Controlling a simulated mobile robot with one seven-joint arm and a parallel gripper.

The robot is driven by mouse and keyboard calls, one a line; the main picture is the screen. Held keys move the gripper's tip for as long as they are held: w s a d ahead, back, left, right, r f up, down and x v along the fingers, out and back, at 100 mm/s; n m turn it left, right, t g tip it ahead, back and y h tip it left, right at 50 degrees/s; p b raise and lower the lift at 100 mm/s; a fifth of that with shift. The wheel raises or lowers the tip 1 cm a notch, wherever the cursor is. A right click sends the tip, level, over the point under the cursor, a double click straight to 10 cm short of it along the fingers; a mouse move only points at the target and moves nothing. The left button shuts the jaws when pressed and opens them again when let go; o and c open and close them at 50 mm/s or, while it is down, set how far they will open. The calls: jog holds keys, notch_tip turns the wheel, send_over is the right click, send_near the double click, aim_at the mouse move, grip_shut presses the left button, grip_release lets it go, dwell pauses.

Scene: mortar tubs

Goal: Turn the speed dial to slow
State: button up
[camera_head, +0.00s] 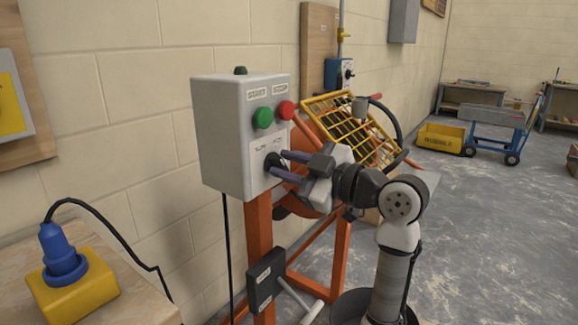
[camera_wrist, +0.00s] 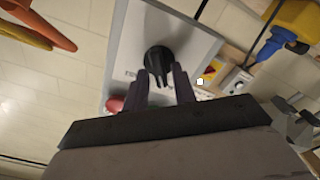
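The speed dial is a black round knob (camera_head: 272,160) with a raised grip, low on the front of a grey control box (camera_head: 222,135). In the wrist view the dial (camera_wrist: 158,58) sits just beyond my fingertips, its grip pointing toward my gripper. My gripper (camera_head: 281,164) has dark purple fingers, one above the other in the head view, reaching to the dial from the right. In the wrist view my gripper (camera_wrist: 161,74) has its fingers apart, on either side of the grip, with small gaps showing. The dial's markings are too small to read.
A green button (camera_head: 263,117) and a red button (camera_head: 285,110) sit above the dial. An orange frame (camera_head: 259,235) carries the box. A yellow grille (camera_head: 345,118) stands behind my gripper. A blue plug on a yellow block (camera_head: 75,290) is at lower left.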

jog(key=shift+o, duration=0.5)
jog(key=v, duration=1.3)
jog(key=shift+s+d+b, duration=0.25)
jog(key=shift+d+b, duration=0.05)
jog(key=shift+b, duration=0.15)
jog(key=shift+d, duration=0.1)
